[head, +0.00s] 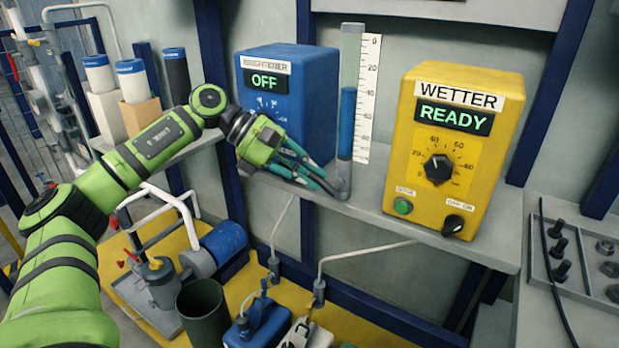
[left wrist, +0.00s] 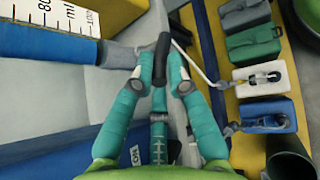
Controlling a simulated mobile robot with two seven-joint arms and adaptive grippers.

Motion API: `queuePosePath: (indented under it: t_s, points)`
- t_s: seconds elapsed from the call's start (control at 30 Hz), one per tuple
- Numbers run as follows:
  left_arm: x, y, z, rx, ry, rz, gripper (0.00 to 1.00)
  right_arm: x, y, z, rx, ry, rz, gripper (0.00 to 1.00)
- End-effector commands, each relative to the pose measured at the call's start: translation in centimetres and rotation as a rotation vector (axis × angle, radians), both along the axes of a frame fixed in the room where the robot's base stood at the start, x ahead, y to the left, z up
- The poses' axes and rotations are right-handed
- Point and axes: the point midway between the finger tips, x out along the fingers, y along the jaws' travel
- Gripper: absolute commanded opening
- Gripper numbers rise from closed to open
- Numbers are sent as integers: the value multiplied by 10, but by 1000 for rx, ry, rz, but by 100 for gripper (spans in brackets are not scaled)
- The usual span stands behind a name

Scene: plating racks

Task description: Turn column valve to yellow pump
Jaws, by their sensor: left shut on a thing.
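The graduated column (head: 347,105), partly filled with blue liquid, stands on the grey shelf between the two pumps. Its grey valve body (head: 343,182) is at the column's foot. My left gripper (head: 328,187) is at this foot, its teal fingers pointing right. In the left wrist view the gripper (left wrist: 161,80) is shut on the black valve handle (left wrist: 162,56), which lies between the fingertips. The fingers mostly hide the handle in the head view. The yellow pump (head: 455,150), right of the column, reads WETTER and READY. My right gripper is not in view.
The blue pump (head: 275,90), reading OFF, stands behind my left gripper. Thin pipes run below the grey shelf (head: 400,225). Under it are a dark green bin (head: 203,308) and a blue canister (head: 258,322). A bolt rack (head: 575,265) is at right.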

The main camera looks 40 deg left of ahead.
Motion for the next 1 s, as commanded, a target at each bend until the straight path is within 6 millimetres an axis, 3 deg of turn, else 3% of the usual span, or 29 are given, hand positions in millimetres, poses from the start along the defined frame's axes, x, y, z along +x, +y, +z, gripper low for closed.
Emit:
queuePosePath:
  t_s: [0.43,0.47,0.5,0.83,1.0]
  points:
    - [-1,-1,-4,-3,9,-5,0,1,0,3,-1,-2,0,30]
    - [-1,-1,-4,-3,9,-5,28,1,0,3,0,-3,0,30]
    - [-1,-1,-4,-3,9,-5,40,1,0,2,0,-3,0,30]
    - [-1,0,-1,-3,4,-2,40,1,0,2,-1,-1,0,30]
    - [-5,12,8,-3,3,1,40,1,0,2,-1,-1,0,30]
